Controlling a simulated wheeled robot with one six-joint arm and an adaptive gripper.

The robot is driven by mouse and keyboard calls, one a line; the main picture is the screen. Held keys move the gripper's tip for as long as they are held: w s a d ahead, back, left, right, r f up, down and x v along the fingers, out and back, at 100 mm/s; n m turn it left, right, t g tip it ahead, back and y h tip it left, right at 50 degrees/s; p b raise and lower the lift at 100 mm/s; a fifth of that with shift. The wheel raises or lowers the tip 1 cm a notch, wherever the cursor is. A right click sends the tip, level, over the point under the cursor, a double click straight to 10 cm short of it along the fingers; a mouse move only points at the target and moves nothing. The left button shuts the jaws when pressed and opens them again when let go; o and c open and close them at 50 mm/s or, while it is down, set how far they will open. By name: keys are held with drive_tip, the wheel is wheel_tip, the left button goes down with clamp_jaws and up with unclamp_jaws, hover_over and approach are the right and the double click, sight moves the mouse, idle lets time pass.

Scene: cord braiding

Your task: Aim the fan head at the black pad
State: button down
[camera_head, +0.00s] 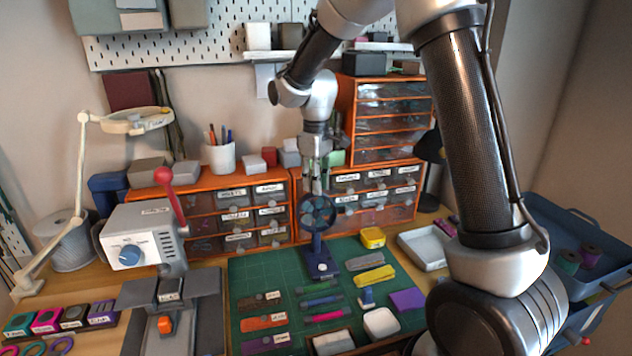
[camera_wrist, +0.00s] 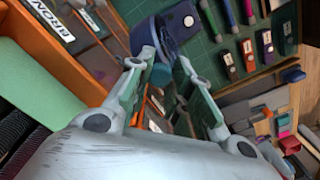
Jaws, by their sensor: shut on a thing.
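A small dark blue desk fan stands on the green cutting mat (camera_head: 245,275), with its round fan head (camera_head: 319,214) above a square base (camera_head: 322,264). The head faces roughly toward the head camera; its exact aim is hard to tell. My gripper (camera_head: 315,184) comes down from above and is shut on the top of the fan head. In the wrist view the fan head (camera_wrist: 150,38) is between the fingers, partly hidden by them. A blackish pad (camera_head: 260,302) lies on the mat's left side, above an orange pad (camera_head: 265,322) and a purple pad (camera_head: 266,343). Their labels are unreadable.
Orange drawer units (camera_head: 235,213) stand close behind the fan. A yellow box (camera_head: 373,237), a white tray (camera_head: 424,248) and several coloured tools lie right of it. A grey press (camera_head: 143,243) with a red-knobbed lever stands left. The mat between fan and pads is mostly clear.

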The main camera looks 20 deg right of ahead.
drive_tip(key=shift+m, duration=0.5)
drive_tip(key=c, duration=1.3)
unclamp_jaws()
drive_tip(key=shift+o, duration=0.2)
wheel_tip(320, 180, up, 12)
